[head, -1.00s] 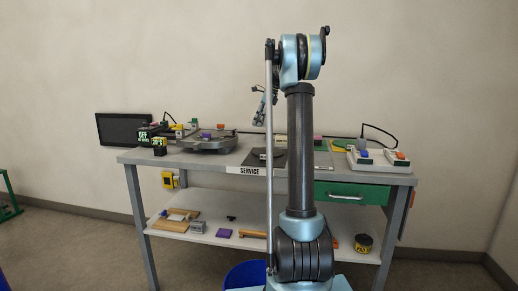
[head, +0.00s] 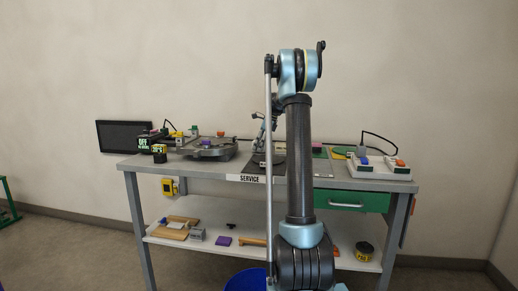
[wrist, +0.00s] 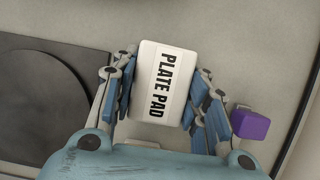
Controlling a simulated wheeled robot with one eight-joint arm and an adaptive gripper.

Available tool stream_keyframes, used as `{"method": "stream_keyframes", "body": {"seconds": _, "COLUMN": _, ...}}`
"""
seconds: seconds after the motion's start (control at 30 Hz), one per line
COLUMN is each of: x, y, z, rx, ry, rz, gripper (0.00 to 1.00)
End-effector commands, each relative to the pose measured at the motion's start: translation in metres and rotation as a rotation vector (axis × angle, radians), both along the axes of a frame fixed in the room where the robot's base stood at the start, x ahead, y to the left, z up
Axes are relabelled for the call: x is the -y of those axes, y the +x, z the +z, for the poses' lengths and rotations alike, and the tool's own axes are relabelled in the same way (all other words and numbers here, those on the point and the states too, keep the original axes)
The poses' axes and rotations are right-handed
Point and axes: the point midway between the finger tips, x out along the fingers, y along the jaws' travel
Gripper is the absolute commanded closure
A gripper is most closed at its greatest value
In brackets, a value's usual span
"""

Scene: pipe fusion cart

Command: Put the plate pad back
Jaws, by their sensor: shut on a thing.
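The plate pad (wrist: 163,80), a white block with black lettering, is between the blue-padded fingers of my gripper (wrist: 160,98) in the wrist view. My gripper is shut on it, with a finger group on each side. Below the pad is a grey surface; I cannot tell whether the pad touches it.
A purple block (wrist: 250,124) lies close to the right fingers. A dark square plate with a round disc (wrist: 45,95) is at the left in the wrist view.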

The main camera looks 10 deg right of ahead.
Motion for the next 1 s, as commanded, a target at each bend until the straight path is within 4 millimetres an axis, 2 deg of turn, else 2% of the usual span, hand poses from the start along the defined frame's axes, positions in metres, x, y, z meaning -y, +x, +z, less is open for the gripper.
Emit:
{"method": "stream_keyframes", "body": {"seconds": 0.37, "x": 0.0, "y": 0.0, "z": -0.006, "rx": 0.0, "ry": 0.0, "rz": 0.0, "gripper": 0.81}}
{"method": "stream_keyframes", "body": {"seconds": 0.4, "x": 0.0, "y": 0.0, "z": -0.005, "rx": 0.0, "ry": 0.0, "rz": 0.0, "gripper": 0.5}}
{"method": "stream_keyframes", "body": {"seconds": 0.47, "x": 0.0, "y": 0.0, "z": -0.005, "rx": 0.0, "ry": 0.0, "rz": 0.0, "gripper": 0.39}}
{"method": "stream_keyframes", "body": {"seconds": 0.83, "x": 0.0, "y": 0.0, "z": -0.003, "rx": 0.0, "ry": 0.0, "rz": 0.0, "gripper": 0.39}}
{"method": "stream_keyframes", "body": {"seconds": 1.0, "x": 0.006, "y": -0.002, "z": 0.011, "rx": 0.0, "ry": 0.0, "rz": -0.001, "gripper": 0.39}}
